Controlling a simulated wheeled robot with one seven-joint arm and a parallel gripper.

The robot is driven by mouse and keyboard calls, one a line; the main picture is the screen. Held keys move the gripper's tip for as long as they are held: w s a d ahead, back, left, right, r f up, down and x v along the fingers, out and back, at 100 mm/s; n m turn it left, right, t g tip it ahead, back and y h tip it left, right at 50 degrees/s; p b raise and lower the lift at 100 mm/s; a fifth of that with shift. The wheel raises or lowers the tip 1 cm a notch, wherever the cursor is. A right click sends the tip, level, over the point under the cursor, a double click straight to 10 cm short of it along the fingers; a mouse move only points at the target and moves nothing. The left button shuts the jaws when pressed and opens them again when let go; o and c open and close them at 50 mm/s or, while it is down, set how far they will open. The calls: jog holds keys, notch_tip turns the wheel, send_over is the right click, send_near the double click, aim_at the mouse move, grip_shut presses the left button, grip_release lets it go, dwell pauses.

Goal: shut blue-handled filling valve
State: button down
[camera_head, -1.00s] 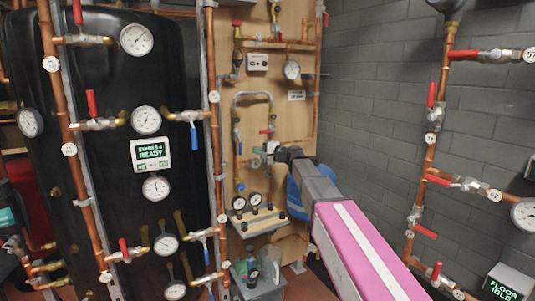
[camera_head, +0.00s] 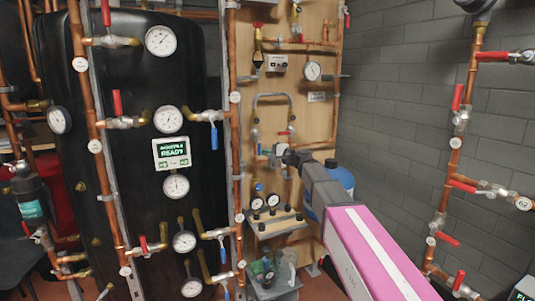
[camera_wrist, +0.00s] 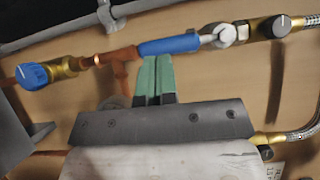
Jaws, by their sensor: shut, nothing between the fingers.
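The blue-handled filling valve shows in the wrist view. Its blue lever (camera_wrist: 168,45) lies roughly in line with the brass and copper pipe, its right end at a silver fitting. My gripper (camera_wrist: 153,60) has green fingers, shut together and empty. The fingertips are just below the middle of the lever in that picture; I cannot tell whether they touch it. In the head view my gripper (camera_head: 283,155) is at the pipework on the wooden board, and the blue lever cannot be made out there.
In the wrist view a round blue knob (camera_wrist: 33,76) is at left and a black knob (camera_wrist: 282,25) at upper right, by a braided hose. A shelf with gauges (camera_head: 273,226) is below my gripper. A black tank (camera_head: 120,190) stands left, a grey block wall (camera_head: 420,90) right.

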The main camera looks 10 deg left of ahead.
jog(key=shift+s+a+f+m, duration=0.1)
jog(key=shift+s+a+m, duration=0.1)
jog(key=shift+m, duration=0.1)
jog(key=s+a+r+m+t+y, duration=0.2)
jog(key=s+a+r+m+t, duration=0.2)
jog(key=a+m, duration=0.4)
jog(key=shift+s+r+m+t+y, duration=0.25)
jog(key=shift+s+m+t+y, duration=0.15)
jog(key=shift+s+m+t, duration=0.15)
dwell(0.9)
jog(key=shift+r, duration=0.1)
dwell(0.4)
jog(key=shift+d, duration=0.1)
